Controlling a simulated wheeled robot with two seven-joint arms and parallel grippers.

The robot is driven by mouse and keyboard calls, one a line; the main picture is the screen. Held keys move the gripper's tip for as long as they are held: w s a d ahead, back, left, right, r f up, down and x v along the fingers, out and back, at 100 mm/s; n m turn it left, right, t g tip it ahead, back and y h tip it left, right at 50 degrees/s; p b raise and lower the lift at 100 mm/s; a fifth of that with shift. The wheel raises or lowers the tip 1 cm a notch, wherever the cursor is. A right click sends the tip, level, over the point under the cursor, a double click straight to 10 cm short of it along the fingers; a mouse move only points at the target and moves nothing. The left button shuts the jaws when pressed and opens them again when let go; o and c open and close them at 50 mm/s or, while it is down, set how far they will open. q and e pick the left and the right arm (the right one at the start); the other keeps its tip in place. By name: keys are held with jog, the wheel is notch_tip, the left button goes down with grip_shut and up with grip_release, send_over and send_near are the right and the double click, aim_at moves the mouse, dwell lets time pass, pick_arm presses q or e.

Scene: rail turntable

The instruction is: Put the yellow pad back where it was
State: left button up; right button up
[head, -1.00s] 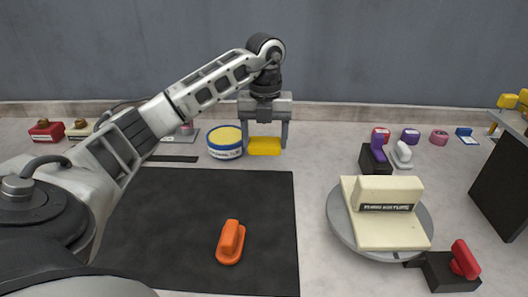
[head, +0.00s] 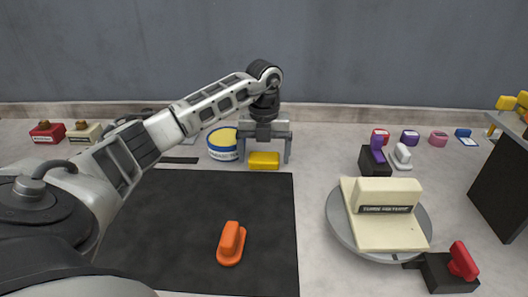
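The yellow pad (head: 264,160) is at the back of the table in the head view, just right of a round white tub with a blue band and yellow top (head: 222,145). It looks level and seems to rest on the table. My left gripper (head: 265,158) points straight down over it, with one finger at each side of the pad. A narrow gap shows between the fingers and the pad, so the gripper looks open around it. My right gripper is not in view.
An orange handled block (head: 231,243) lies on the black mat (head: 170,225). A round turntable (head: 341,232) carries a cream block (head: 388,212) at the right. Black holders with purple (head: 377,148) and red (head: 463,261) handles stand near it. Small coloured items line the back.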

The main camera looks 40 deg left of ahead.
aim_at(264, 157)
pick_arm(q)
jog(key=shift+r, duration=0.15)
notch_tip(264, 157, up, 12)
jog(key=p, duration=0.1)
dwell(0.6)
